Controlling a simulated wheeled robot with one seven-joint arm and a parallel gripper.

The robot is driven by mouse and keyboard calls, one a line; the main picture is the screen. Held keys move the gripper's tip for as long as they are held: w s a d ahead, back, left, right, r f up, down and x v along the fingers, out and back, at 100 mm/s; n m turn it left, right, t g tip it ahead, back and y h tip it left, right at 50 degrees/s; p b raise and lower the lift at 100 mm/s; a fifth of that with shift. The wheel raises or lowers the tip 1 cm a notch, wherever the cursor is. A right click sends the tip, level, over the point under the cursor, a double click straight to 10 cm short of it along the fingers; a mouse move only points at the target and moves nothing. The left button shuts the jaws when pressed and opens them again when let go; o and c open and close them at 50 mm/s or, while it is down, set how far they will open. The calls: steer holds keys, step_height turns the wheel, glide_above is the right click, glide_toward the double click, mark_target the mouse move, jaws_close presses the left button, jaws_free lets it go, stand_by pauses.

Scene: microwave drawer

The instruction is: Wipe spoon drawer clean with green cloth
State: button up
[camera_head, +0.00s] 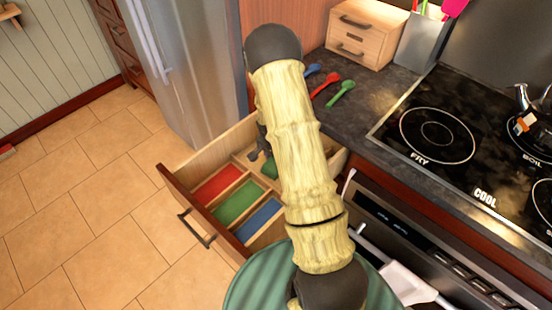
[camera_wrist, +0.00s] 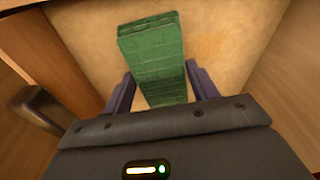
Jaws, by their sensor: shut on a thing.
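The spoon drawer (camera_head: 237,243) is pulled out below the counter. It has red, green and blue lined compartments at its front and a bare wooden section farther back. My gripper (camera_wrist: 162,92) is inside the drawer, shut on the green cloth (camera_wrist: 152,55). The cloth is a folded, thick green piece between my fingers, over the pale wooden drawer bottom. A faint orange-brown stain (camera_wrist: 208,47) shows on the bottom right of the cloth. In the head view, my arm hides part of the drawer, and only a bit of the cloth (camera_head: 269,169) shows.
Blue, red and green spoons (camera_head: 326,89) lie on the dark counter behind the drawer. A small wooden box (camera_head: 365,35) and a utensil holder (camera_head: 421,42) stand at the back. The stove (camera_head: 440,140) is at right. Drawer walls (camera_wrist: 285,75) closely flank my gripper.

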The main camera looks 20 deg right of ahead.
steer(key=shift+s+d, duration=0.1)
steer(key=shift+s+d+f, duration=0.1)
steer(key=shift+s+d, duration=0.1)
steer(key=shift+s, duration=0.25)
steer(key=shift+s+d+f, duration=0.1)
steer(key=shift+s+d, duration=0.05)
steer(key=shift+s, duration=0.3)
steer(key=shift+w, duration=0.1)
steer(key=shift+w+a+r, duration=0.1)
steer(key=shift+w+a, duration=0.15)
steer(key=shift+w, duration=0.25)
steer(key=shift+w+a+r, duration=0.1)
steer(key=shift+w+a, duration=0.1)
steer(key=shift+w, duration=0.25)
steer(key=shift+w+a+f, duration=0.1)
steer(key=shift+w+a, duration=0.1)
steer(key=shift+w, duration=0.3)
steer(key=shift+w+a+f, duration=0.1)
steer(key=shift+w+a, duration=0.1)
steer(key=shift+w, duration=0.3)
